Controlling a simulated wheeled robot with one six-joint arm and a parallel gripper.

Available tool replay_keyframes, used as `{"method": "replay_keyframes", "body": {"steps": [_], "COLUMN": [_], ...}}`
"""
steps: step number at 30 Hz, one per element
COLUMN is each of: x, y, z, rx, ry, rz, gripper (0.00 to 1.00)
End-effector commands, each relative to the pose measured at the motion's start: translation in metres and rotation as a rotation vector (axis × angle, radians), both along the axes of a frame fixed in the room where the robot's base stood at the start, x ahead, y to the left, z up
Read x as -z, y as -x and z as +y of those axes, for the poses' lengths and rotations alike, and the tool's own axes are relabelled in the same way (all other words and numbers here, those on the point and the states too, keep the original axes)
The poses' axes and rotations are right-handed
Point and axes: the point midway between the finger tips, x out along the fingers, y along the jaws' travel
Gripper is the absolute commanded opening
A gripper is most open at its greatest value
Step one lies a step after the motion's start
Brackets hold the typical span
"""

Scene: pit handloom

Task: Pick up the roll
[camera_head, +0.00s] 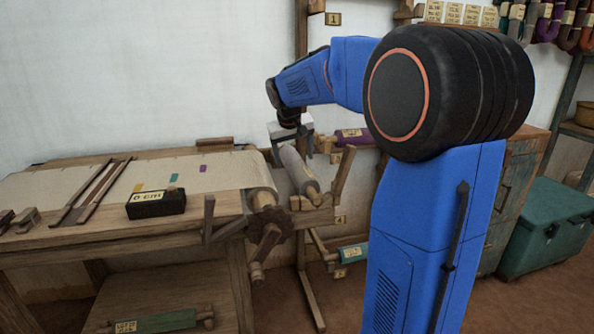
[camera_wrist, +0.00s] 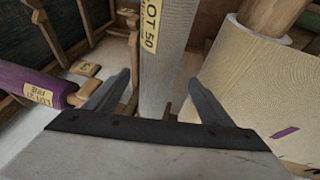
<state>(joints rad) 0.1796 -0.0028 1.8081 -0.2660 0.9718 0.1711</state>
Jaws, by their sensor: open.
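A grey roll (camera_head: 300,172) with a wooden end rests at the right end of the loom, beside the large cloth beam. My gripper (camera_head: 292,148) is over its far part, pointing down. In the wrist view the same grey roll (camera_wrist: 168,70), with a yellow "LOT 50" label, runs between the two fingers of my gripper (camera_wrist: 158,78). The fingers are spread with a gap on each side of the roll. I cannot tell how far down they reach beside it. The roll's lower end is partly hidden behind the gripper body.
The cloth beam (camera_wrist: 247,80) is close on the right in the wrist view. A purple roll (camera_wrist: 28,85) lies to the left. A teal roll (camera_head: 354,253) and a green roll (camera_head: 165,321) lie lower. A black "0 cm" block (camera_head: 156,205) sits on the loom.

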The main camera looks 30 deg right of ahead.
Motion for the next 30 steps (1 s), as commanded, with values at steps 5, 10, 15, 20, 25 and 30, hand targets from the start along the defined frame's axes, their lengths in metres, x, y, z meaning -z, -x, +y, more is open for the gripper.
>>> {"method": "replay_keyframes", "body": {"steps": [5, 10, 15, 20, 25, 30], "x": [0.018, 0.038, 0.042, 0.042, 0.042, 0.041], "y": [-0.006, -0.014, -0.015, -0.015, -0.015, -0.016], "z": [-0.009, -0.015, -0.017, -0.017, -0.017, -0.017], "rx": [0.002, 0.001, 0.000, 0.000, 0.000, 0.000], "ry": [0.000, -0.001, 0.000, 0.000, 0.000, 0.000], "rz": [0.002, 0.003, 0.001, 0.001, 0.001, -0.001], "gripper": [0.75, 0.75, 0.75, 0.64, 0.23, 0.10]}}
